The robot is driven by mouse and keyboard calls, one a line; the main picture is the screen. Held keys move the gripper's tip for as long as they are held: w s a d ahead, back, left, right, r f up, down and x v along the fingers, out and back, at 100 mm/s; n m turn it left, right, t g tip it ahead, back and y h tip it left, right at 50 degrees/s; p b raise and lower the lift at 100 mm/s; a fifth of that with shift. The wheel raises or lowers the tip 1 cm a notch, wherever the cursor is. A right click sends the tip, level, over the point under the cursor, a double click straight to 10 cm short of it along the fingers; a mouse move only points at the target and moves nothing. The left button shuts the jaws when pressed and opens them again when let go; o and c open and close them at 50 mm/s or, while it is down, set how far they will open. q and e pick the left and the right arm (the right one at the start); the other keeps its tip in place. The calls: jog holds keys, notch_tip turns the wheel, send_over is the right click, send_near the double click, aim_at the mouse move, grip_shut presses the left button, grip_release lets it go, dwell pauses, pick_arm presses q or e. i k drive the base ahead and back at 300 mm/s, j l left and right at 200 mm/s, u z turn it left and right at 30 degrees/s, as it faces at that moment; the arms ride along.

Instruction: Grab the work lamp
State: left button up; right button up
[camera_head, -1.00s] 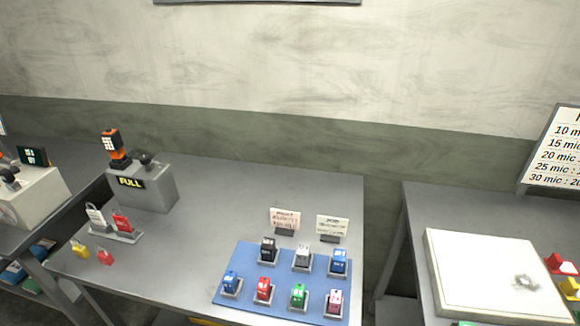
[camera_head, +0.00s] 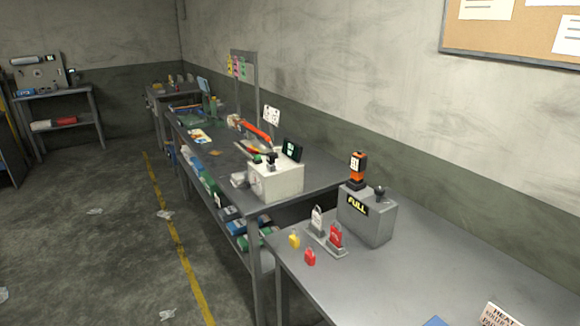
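An orange and black upright device with a white panel on its face (camera_head: 358,165), which looks like the work lamp, stands on top of a grey box (camera_head: 368,222). The box has a yellow "FULL" display on its front and a dark knob (camera_head: 380,193) on top, to the right of the device. The box stands on the near grey table (camera_head: 430,265). Neither of my grippers is in view.
A second table holds a white machine (camera_head: 276,180). Open floor with a yellow line (camera_head: 172,228) lies left.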

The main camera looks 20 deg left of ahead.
aim_at(358, 162)
jog(key=u, duration=0.35)
jog(key=z, duration=0.3)
jog(key=i+j+z, duration=0.1)
jog(key=j+z, duration=1.35)
jog(key=i+l, duration=0.05)
jog(key=l, duration=0.05)
